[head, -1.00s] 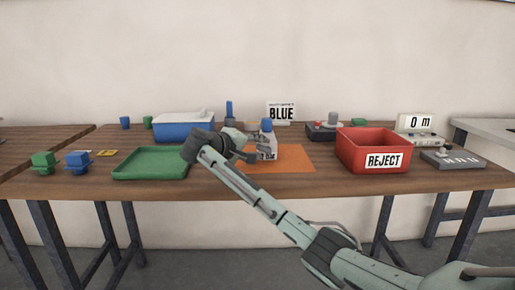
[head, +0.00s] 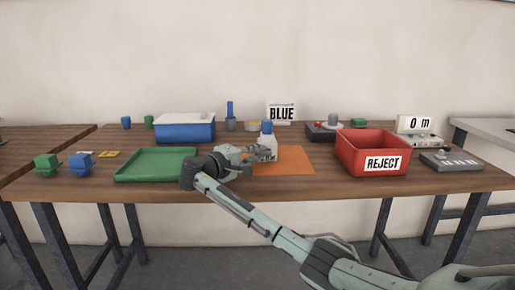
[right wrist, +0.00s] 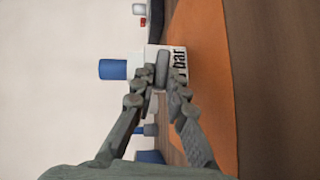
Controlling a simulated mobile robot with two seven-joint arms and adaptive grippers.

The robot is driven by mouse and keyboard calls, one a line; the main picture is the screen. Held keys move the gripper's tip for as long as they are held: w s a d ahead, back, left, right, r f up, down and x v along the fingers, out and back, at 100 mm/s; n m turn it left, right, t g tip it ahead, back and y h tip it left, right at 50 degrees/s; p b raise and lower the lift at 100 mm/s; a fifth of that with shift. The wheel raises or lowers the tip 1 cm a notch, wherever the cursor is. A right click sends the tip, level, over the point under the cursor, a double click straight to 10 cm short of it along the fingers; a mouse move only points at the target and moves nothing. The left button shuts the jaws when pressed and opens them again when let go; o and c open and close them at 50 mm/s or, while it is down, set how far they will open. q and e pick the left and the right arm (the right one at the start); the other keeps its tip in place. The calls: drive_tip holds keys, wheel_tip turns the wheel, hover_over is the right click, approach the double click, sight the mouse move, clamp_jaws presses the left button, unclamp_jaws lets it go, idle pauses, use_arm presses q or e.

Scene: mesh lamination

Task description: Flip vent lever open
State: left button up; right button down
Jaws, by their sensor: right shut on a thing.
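A small pale device (head: 268,141) with a blue cap (head: 267,127) stands on the orange mat (head: 291,160). In the right wrist view the device (right wrist: 154,50) appears sideways, with its blue cap (right wrist: 113,69) to the left and black "bar" lettering on one face. My right gripper (head: 257,153) is at the device's near left side. In the right wrist view the right gripper (right wrist: 163,80) is shut on a short grey lever (right wrist: 161,70) at the device's face. The fingers partly hide the lever and the device. My left gripper is not in view.
A green tray (head: 125,178) lies left of the right gripper. A red REJECT bin (head: 346,158) stands right of the mat. A blue bin (head: 185,133) and a BLUE sign (head: 282,113) are behind. Blue and green parts sit at the table's left end.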

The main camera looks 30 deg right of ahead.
drive_tip(key=c, duration=1.5)
unclamp_jaws()
drive_tip(key=shift+c, duration=0.2)
drive_tip(key=shift+a, duration=0.1)
drive_tip(key=v, duration=1.2)
drive_tip(key=shift+f, duration=0.15)
